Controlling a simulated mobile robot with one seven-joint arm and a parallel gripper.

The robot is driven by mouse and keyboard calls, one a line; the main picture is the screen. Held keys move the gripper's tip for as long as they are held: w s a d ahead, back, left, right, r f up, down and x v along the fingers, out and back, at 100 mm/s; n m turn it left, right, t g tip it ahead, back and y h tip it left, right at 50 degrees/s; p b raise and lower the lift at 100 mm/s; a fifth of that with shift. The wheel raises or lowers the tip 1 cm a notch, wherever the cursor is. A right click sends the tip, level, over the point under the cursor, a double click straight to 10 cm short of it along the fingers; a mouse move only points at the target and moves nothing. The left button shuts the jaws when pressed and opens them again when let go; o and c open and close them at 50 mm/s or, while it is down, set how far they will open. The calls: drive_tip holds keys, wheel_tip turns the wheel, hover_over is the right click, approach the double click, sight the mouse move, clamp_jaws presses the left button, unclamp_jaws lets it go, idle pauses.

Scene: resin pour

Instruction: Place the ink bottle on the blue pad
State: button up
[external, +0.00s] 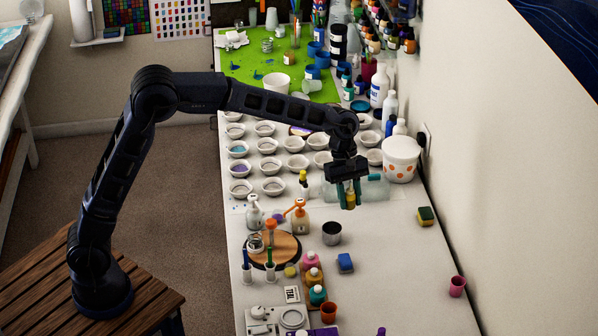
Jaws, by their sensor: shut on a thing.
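My gripper (349,204) points down over the white table, right of its middle. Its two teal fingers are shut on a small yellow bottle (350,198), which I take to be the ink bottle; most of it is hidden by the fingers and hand. I cannot tell its height above the table. A small blue block-like pad (345,263) lies on the table below the gripper in the picture, right of the round wooden board. It looks bare on top.
Pink, orange and teal bottles (312,275) stand left of the pad. A clear container (375,188) lies behind the gripper. A spotted white bucket (401,158) is at the wall. The table right of the pad is mostly clear.

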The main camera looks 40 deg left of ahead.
sight(347, 263)
drive_tip(key=shift+s+f, duration=0.15)
drive_tip(key=shift+f, duration=0.2)
wheel_tip(347, 263, down, 19)
drive_tip(key=shift+f, duration=0.1)
idle(0.4)
drive_tip(key=o, duration=1)
drive_tip(key=shift+f, duration=0.1)
drive_tip(key=shift+c, duration=0.2)
